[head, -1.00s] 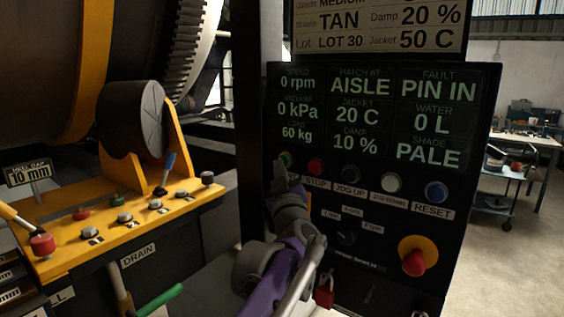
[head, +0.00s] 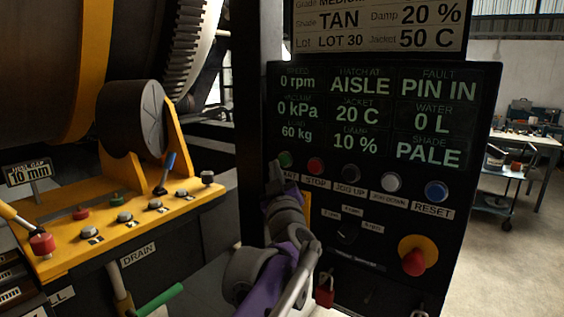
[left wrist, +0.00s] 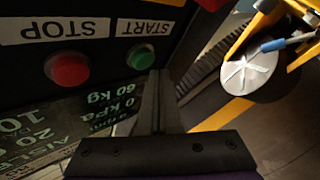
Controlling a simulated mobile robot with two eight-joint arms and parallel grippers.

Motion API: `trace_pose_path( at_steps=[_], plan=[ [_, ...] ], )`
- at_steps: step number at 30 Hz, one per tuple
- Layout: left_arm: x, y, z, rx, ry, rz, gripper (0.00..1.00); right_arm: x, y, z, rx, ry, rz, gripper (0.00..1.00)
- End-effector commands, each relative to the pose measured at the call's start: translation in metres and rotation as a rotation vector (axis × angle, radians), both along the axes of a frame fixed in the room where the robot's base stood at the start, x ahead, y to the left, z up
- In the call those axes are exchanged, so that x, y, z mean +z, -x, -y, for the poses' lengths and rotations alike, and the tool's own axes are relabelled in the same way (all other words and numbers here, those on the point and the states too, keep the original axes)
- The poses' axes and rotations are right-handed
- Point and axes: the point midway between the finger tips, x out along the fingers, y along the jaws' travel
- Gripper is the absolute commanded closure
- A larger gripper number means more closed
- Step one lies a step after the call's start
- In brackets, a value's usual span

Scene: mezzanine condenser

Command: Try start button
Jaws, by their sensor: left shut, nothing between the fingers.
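The green START button (head: 286,159) is at the left end of the button row on the black control panel (head: 385,275). In the left wrist view the green button (left wrist: 141,57) is upside down beside its START label. My left gripper (head: 273,172) is shut and empty, its tips just left of and below the button in the head view. In the left wrist view the shut fingers (left wrist: 157,76) point up close to the button's right edge; I cannot tell whether they touch it. The gripper hides part of the START label in the head view. My right gripper is not in view.
The red STOP button (head: 316,166) is right beside START. A red emergency knob (head: 414,262) sits lower right, and a red padlock (head: 325,290) hangs below. The display (head: 385,115) reads FAULT PIN IN and 0 rpm. A yellow lever console (head: 120,225) stands left.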

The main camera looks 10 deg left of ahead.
Motion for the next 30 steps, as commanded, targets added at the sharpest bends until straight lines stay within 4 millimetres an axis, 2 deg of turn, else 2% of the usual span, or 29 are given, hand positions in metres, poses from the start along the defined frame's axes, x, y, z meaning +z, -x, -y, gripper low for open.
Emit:
trace_pose_path(
  at_steps=[18, 30],
  plan=[
    [0.0, 0.046, -0.017, 0.0, 0.0, 0.001, 1.0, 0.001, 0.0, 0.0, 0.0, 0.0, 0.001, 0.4],
    [0.0, 0.047, -0.017, 0.0, 0.0, 0.0, 1.0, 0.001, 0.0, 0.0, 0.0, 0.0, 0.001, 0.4]
  ],
)
